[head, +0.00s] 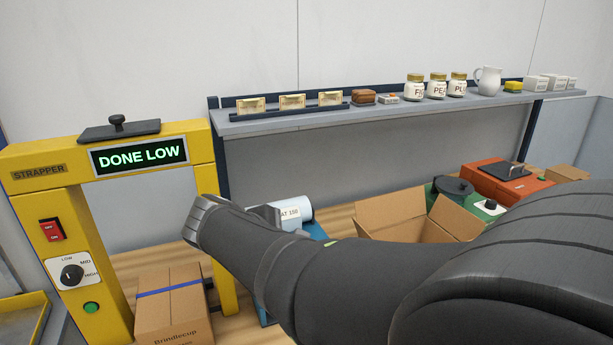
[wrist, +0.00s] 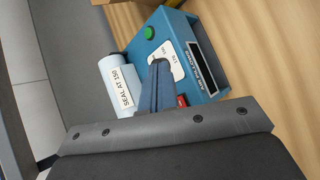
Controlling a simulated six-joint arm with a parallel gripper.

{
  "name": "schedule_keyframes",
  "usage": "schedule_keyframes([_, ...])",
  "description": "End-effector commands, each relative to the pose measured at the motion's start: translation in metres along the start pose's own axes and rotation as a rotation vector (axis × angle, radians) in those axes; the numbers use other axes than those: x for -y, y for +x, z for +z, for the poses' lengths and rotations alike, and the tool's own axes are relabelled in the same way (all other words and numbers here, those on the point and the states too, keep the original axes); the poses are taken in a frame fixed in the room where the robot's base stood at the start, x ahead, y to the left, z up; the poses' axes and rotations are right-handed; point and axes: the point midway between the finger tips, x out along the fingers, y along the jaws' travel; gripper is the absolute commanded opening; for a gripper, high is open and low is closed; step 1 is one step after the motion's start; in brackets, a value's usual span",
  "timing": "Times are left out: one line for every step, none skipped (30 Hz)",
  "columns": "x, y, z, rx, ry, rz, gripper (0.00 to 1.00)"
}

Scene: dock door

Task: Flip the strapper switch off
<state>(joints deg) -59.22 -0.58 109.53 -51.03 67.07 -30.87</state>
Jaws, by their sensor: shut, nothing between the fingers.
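The yellow strapper (head: 35,205) stands at the left of the head view, and its screen (head: 140,157) reads DONE LOW. Its red rocker switch (head: 52,230) is on the left post. Which side of the switch is pressed is too small to tell. Below it are a dial (head: 72,275) marked LOW, MID, HIGH and a green button (head: 91,307). My gripper (wrist: 160,65) is shut and empty in the wrist view, its fingers over a blue machine (wrist: 150,45). In the head view my arm hides the fingers; its wrist end is right of the strapper, apart from the switch.
A carton (head: 170,300) with a blue strap stands in the strapper's opening. The blue machine carries a white roll (wrist: 117,85) labelled SEAL AT 150. An open carton (head: 400,210) and a red machine (head: 500,182) are at right. A shelf (head: 300,121) with jars runs behind.

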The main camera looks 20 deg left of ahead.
Motion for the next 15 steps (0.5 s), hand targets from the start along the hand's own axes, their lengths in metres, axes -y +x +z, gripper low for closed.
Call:
schedule_keyframes([0.003, -0.007, -0.012, 0.004, -0.089, 0.031, 0.0])
schedule_keyframes([0.004, -0.01, -0.018, 0.009, -0.14, 0.05, 0.0])
schedule_keyframes([0.006, -0.015, -0.025, 0.016, -0.206, 0.076, 0.0])
schedule_keyframes([0.007, -0.019, -0.03, 0.023, -0.255, 0.096, 0.0])
schedule_keyframes([0.008, -0.023, -0.035, 0.03, -0.304, 0.117, 0.0])
schedule_keyframes([0.01, -0.029, -0.043, 0.039, -0.37, 0.145, 0.0])
schedule_keyframes([0.011, -0.033, -0.049, 0.046, -0.418, 0.167, 0.0])
schedule_keyframes([0.013, -0.037, -0.054, 0.054, -0.465, 0.19, 0.0])
schedule_keyframes([0.015, -0.044, -0.061, 0.065, -0.528, 0.221, 0.0])
schedule_keyframes([0.016, -0.049, -0.066, 0.073, -0.574, 0.244, 0.0])
schedule_keyframes([0.018, -0.053, -0.072, 0.082, -0.619, 0.269, 0.0])
schedule_keyframes([0.019, -0.06, -0.079, 0.094, -0.678, 0.303, 0.0])
schedule_keyframes([0.021, -0.066, -0.085, 0.104, -0.72, 0.329, 0.0])
schedule_keyframes([0.022, -0.072, -0.09, 0.113, -0.761, 0.355, 0.0])
schedule_keyframes([0.024, -0.08, -0.097, 0.126, -0.813, 0.393, 0.0])
